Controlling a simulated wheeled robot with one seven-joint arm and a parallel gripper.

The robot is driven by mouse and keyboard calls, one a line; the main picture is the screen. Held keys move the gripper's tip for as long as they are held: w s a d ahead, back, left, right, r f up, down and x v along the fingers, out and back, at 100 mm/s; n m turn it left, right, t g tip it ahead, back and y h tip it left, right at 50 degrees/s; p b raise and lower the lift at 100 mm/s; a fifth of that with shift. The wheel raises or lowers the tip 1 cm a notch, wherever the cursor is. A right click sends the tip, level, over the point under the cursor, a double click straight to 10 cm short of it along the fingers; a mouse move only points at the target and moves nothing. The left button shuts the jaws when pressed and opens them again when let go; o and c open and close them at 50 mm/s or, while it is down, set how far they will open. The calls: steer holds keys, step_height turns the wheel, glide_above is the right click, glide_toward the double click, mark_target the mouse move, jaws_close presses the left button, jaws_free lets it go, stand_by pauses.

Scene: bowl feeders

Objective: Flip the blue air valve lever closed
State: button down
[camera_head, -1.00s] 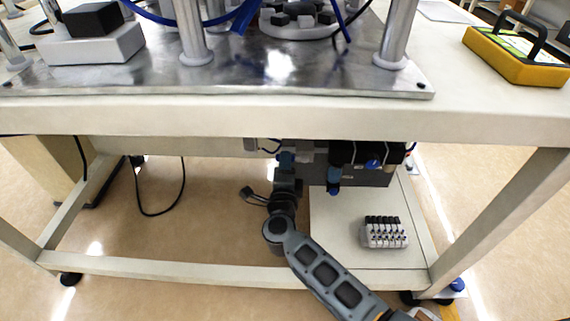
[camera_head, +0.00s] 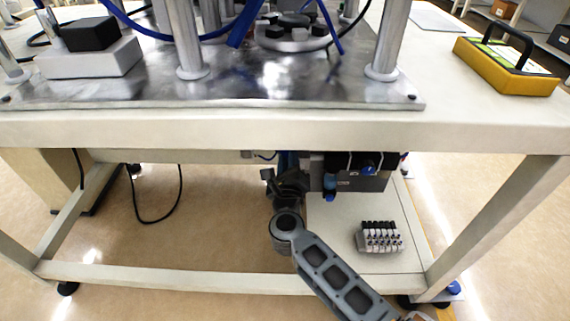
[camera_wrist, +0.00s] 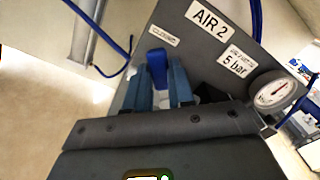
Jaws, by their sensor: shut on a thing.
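The blue valve lever (camera_wrist: 157,60) stands in the wrist view in front of a grey panel (camera_wrist: 205,45) labelled "AIR 2" and "5 bar". My gripper (camera_wrist: 162,82) has its two blue-grey fingers on either side of the lever and is shut on it. The lever's top shows above the fingers; its lower part and pivot are hidden by the fingers and the dark gripper body. In the head view my arm reaches under the table, and its end, beside the dark air unit (camera_head: 362,182), is mostly hidden.
A round pressure gauge (camera_wrist: 277,92) sits right of the fingers. The table's front edge (camera_head: 250,133) hangs over my arm. A valve block (camera_head: 380,237) stands on the lower shelf (camera_head: 335,262). Table legs (camera_head: 490,225) stand at both sides. A black cable (camera_head: 150,212) hangs at left.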

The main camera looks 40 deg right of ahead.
steer(key=shift+s+d+r+m+b, duration=0.15)
steer(key=shift+s+d+m+b, duration=0.25)
steer(key=shift+m, duration=0.95)
steer(key=shift+s+d+r+m+b, duration=0.2)
steer(key=shift+s+d+m+b, duration=0.15)
steer(key=shift+m, duration=0.95)
steer(key=shift+s+d+r+m+b, duration=0.15)
steer(key=shift+s+d+m+b, duration=0.25)
steer(key=shift+m, duration=0.95)
steer(key=shift+s, duration=0.1)
steer(key=c, duration=1)
jaws_free()
steer(key=shift+o, duration=0.2)
steer(key=shift+r, duration=0.1)
steer(key=p+v, duration=0.1)
steer(key=v, duration=0.6)
steer(key=shift+s+a+p, duration=0.3)
steer(key=shift+p, duration=0.05)
steer(key=shift+s, duration=0.1)
